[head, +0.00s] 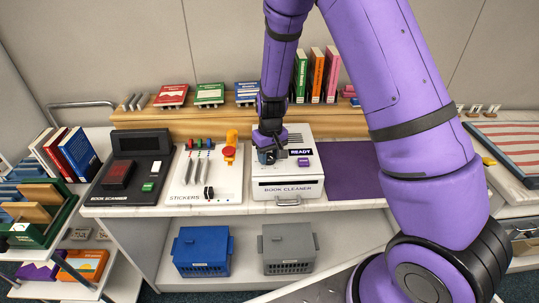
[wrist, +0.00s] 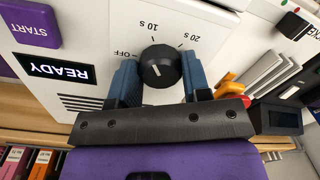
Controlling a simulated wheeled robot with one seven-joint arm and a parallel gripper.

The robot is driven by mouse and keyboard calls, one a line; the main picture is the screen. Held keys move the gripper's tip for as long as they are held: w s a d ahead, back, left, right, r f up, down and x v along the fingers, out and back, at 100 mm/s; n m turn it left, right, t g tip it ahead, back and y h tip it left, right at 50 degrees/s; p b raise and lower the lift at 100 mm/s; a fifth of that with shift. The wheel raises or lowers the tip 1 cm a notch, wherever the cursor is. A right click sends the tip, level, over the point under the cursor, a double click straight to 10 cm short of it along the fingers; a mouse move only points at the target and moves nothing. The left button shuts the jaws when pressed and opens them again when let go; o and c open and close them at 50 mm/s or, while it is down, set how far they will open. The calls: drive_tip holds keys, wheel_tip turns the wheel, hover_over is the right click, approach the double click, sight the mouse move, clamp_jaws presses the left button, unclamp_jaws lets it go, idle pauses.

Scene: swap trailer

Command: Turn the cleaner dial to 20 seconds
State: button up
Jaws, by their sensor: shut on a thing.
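The book cleaner (head: 290,186) is a white box on the counter, with a READY display (head: 300,152) and a purple START button (head: 304,162). In the wrist view its black round dial (wrist: 160,66) sits between the two blue fingers of my gripper (wrist: 160,78), which is shut on it. The labels OFF, 10 s and 20 s (wrist: 190,39) stand around the dial and appear upside down. A small pale mark shows on the dial's face; I cannot tell surely which label it points to. In the head view my gripper (head: 268,154) hides the dial.
The sticker station (head: 205,185) with levers and an orange-topped part stands left of the cleaner, and the black book scanner (head: 130,165) beyond it. A purple mat (head: 350,172) lies to the right. Books stand on the wooden ledge behind (head: 200,118). Blue and grey crates sit below.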

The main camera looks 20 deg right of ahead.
sight(270, 156)
drive_tip(key=m, duration=0.6)
drive_tip(key=shift+m, duration=0.3)
drive_tip(key=m, duration=0.6)
drive_tip(key=shift+m, duration=0.3)
drive_tip(key=o, duration=0.9)
drive_tip(key=shift+r, duration=0.1)
wheel_tip(270, 156, up, 11)
drive_tip(key=shift+s+f, duration=0.15)
idle(0.3)
